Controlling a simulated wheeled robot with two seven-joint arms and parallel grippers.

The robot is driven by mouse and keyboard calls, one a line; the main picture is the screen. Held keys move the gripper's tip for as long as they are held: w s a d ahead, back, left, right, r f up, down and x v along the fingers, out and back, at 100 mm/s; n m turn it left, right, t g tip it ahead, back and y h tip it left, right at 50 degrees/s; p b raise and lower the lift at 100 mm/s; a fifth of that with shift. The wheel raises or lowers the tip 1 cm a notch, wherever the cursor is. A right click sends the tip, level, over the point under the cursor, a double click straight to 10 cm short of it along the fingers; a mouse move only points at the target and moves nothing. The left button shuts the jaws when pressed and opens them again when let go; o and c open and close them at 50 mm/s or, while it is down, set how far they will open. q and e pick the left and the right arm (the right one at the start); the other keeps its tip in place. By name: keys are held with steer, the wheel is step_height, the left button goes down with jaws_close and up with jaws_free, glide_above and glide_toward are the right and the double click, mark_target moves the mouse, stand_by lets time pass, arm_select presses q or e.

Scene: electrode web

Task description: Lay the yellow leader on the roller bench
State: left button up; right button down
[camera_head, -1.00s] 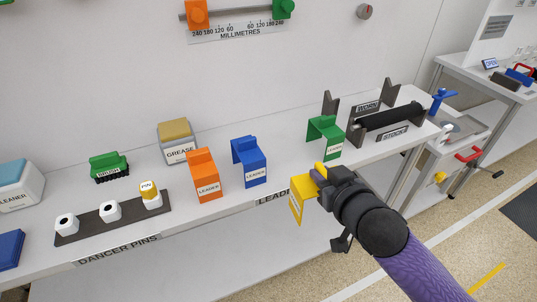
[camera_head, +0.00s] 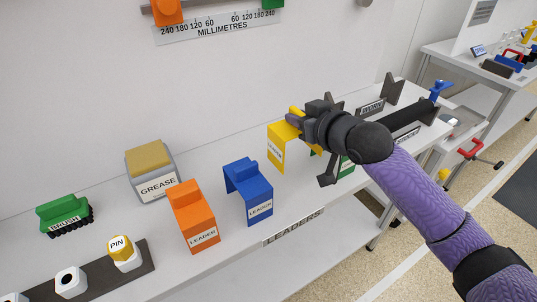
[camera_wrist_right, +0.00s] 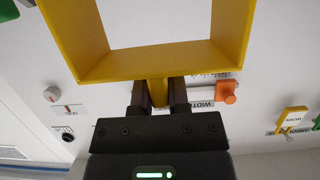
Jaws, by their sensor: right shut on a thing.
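The yellow leader (camera_head: 278,150), a bent bracket with a label on its front, hangs from my right gripper (camera_head: 298,117). The jaws are shut on its top tab. In the right wrist view the leader (camera_wrist_right: 150,66) is an open yellow frame beyond the fingers (camera_wrist_right: 158,94). In the head view it shows over the white bench (camera_head: 225,247), between the blue leader (camera_head: 249,193) and the mostly hidden green leader (camera_head: 347,168). I cannot tell its exact height above the bench top. My left gripper is out of view. No bench here is clearly marked as the roller bench.
An orange leader (camera_head: 194,219), a grease tub (camera_head: 152,175), a green brush (camera_head: 63,215) and a pin rack (camera_head: 143,259) stand to the left. A stand with a black roller (camera_head: 405,130) is at the right. Another bench (camera_head: 452,50) stands farther right.

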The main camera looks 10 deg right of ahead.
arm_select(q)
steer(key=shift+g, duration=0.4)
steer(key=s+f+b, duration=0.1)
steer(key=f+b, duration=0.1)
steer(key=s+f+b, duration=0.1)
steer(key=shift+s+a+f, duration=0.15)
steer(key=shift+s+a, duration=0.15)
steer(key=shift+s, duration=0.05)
arm_select(e)
step_height(320, 180, down, 8)
steer(key=shift+s+r, duration=0.15)
steer(key=c, duration=0.7)
jaws_free()
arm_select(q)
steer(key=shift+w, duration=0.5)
arm_select(e)
steer(key=shift+o, duration=0.4)
